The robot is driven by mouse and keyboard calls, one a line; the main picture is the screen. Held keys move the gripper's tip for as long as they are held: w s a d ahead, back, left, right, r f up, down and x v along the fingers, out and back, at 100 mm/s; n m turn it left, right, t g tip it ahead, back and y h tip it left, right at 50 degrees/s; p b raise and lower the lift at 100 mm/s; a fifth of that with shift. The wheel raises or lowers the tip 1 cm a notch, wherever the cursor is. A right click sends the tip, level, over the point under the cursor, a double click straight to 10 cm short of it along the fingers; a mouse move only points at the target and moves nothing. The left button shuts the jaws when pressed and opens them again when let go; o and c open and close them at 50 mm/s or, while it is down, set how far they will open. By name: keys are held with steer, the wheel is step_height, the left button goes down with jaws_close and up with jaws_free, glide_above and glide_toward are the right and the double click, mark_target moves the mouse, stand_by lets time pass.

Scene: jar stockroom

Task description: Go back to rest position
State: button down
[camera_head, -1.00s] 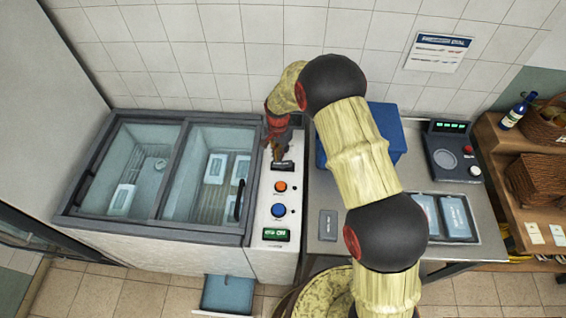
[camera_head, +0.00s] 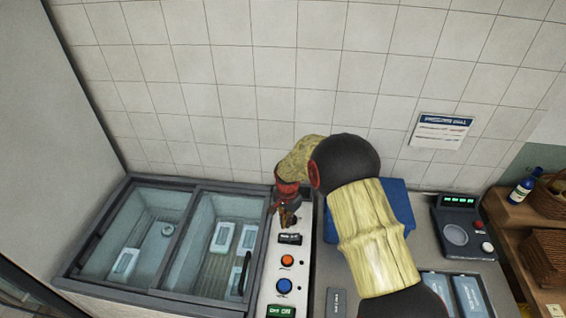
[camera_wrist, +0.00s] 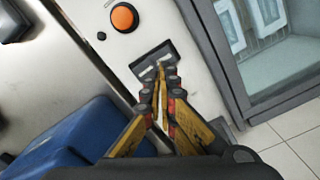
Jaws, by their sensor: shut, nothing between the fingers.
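My gripper (camera_head: 284,217) is shut and empty, hanging over the control panel beside the chest freezer. In the wrist view, the closed yellow and red fingers of my gripper (camera_wrist: 160,72) point at a dark switch (camera_wrist: 152,58) on the panel. I cannot tell whether the fingertips touch it. The switch (camera_head: 289,239) also shows in the head view, just below the fingers. My arm bends over from the right, well out in front of my body.
The glass-topped freezer (camera_head: 120,181) stands left of the panel (camera_head: 270,298), which bears an orange button (camera_head: 287,261) and a blue button (camera_head: 284,285). A blue bin (camera_head: 398,205) is partly behind my arm. A scale (camera_head: 457,236) and a wooden shelf (camera_head: 512,216) stand right.

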steer(key=shift+s+d+f+n, duration=0.1)
steer(key=shift+s+n, duration=0.3)
steer(key=shift+n, duration=0.4)
steer(key=s+d+r+n+t+b, duration=0.2)
steer(key=s+d+r+b, duration=0.2)
steer(key=s+r, duration=0.4)
steer(key=s+d+r+n+t+b, duration=0.1)
steer(key=s+d+r+b, duration=0.3)
steer(key=s+r, duration=0.4)
steer(key=s+d+r+n+t+b, duration=0.2)
steer(key=s+r, duration=0.7)
steer(key=s, duration=0.8)
steer(key=d+n+b, duration=0.1)
steer(key=d+b, duration=0.1)
steer(key=shift+s+d+n+t, duration=0.2)
steer(key=shift+d+n+t, duration=0.1)
steer(key=shift+d, duration=0.05)
steer(key=shift+r, duration=0.15)
